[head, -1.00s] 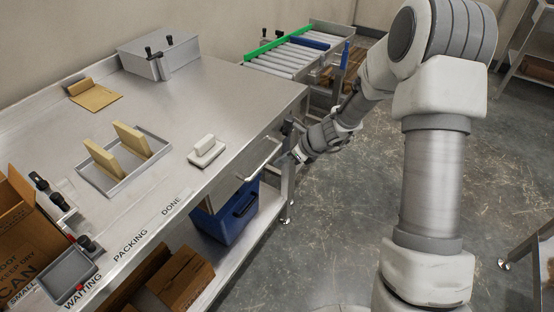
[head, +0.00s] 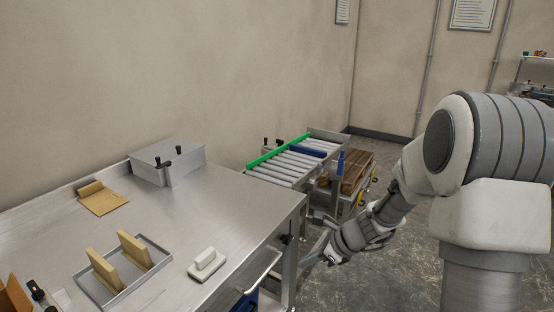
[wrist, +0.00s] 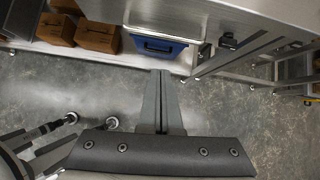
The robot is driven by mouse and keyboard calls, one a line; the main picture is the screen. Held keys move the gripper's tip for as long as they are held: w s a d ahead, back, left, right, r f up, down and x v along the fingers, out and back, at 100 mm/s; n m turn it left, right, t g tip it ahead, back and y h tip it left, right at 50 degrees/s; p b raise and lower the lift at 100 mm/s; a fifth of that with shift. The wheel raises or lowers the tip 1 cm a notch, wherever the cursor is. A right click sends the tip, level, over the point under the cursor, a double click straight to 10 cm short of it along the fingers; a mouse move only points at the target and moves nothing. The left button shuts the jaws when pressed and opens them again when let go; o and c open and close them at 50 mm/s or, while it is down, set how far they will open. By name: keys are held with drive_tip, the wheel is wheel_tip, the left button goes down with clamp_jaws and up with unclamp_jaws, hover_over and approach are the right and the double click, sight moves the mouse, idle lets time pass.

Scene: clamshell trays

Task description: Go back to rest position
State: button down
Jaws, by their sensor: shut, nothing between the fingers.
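My gripper (head: 330,257) hangs off the right side of the steel table, beside its corner and apart from the white-grey arm's shoulder. In the wrist view my gripper (wrist: 161,80) points forward over the concrete floor, its two fingers pressed together with nothing between them. The task names no other object.
The steel table (head: 190,218) holds a tray (head: 159,257) with two upright tan pieces, a white handled block (head: 207,263), a cardboard piece (head: 102,199) and a metal box (head: 168,164). A roller conveyor (head: 290,162) stands behind. A blue bin (wrist: 158,46) sits beneath.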

drive_tip(key=s+a+r+n+h+p, duration=0.1)
drive_tip(key=s+r+n+p, duration=0.1)
drive_tip(key=s+r+n, duration=0.55)
drive_tip(key=s+r+n+h+p, duration=0.1)
drive_tip(key=s+r+n+p, duration=0.2)
drive_tip(key=r, duration=0.7)
drive_tip(key=s+d+r+n+h+p, duration=0.2)
drive_tip(key=s+r+n, duration=0.3)
drive_tip(key=s+n, duration=0.1)
drive_tip(key=s+d+r+n+t+h+p, duration=0.1)
drive_tip(key=s+d+r+n+h+p, duration=0.1)
drive_tip(key=s+r+n, duration=0.4)
drive_tip(key=s+d+n, duration=0.1)
drive_tip(key=s, duration=0.2)
drive_tip(key=shift+d+r+h, duration=0.25)
drive_tip(key=shift+d+h, duration=0.05)
